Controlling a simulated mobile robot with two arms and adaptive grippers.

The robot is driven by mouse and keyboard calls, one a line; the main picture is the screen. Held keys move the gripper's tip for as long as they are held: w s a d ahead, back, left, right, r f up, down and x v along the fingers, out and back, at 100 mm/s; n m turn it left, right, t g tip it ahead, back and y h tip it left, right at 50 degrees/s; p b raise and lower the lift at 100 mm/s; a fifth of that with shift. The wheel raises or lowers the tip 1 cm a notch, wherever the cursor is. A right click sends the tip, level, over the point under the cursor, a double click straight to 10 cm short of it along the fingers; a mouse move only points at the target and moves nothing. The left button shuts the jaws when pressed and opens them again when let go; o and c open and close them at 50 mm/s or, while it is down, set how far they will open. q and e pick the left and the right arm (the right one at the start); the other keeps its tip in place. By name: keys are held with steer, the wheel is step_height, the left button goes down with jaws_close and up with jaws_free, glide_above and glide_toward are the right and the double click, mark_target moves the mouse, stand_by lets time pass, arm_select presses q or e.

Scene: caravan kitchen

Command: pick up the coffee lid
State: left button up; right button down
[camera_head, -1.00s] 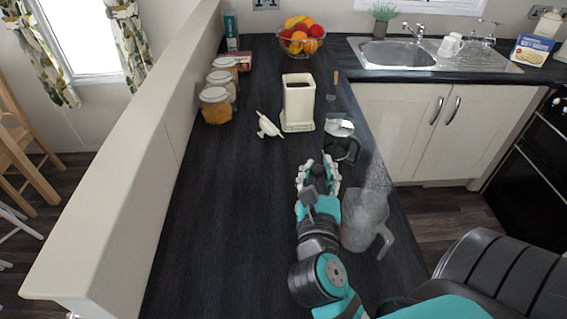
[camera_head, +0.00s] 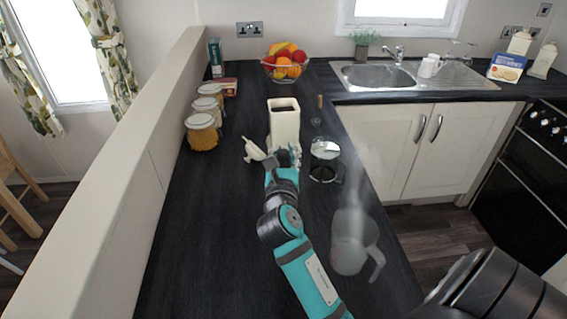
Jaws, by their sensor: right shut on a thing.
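The white coffee lid (camera_head: 254,150) lies tilted beside the base of the cream coffee canister (camera_head: 284,122), on its left. The canister stands upright with its dark open top uncovered. My right gripper (camera_head: 282,158) is at the front of the canister, shut on the lid at the lid's right end. My own wrist hides most of the fingers, and I cannot tell whether the lid is clear of the worktop. My left gripper is not in view.
A glass coffee press (camera_head: 325,158) stands close to the right of my gripper. A steaming clear jug (camera_head: 352,243) is nearer, beside my forearm. Several jars (camera_head: 201,132) line the left wall, and a fruit bowl (camera_head: 286,65) is behind. The worktop's left front is clear.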

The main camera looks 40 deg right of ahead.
steer(key=shift+f, duration=1.55)
steer(key=shift+s+a+f+b, duration=0.1)
steer(key=shift+f+b, duration=0.1)
steer(key=shift+f, duration=0.15)
steer(key=shift+s+f+b, duration=0.1)
steer(key=shift+f+b, duration=0.05)
steer(key=shift+f, duration=0.2)
steer(key=c, duration=1.2)
jaws_free()
steer(key=shift+w, duration=0.15)
steer(key=shift+o, duration=0.5)
steer(key=shift+r, duration=0.1)
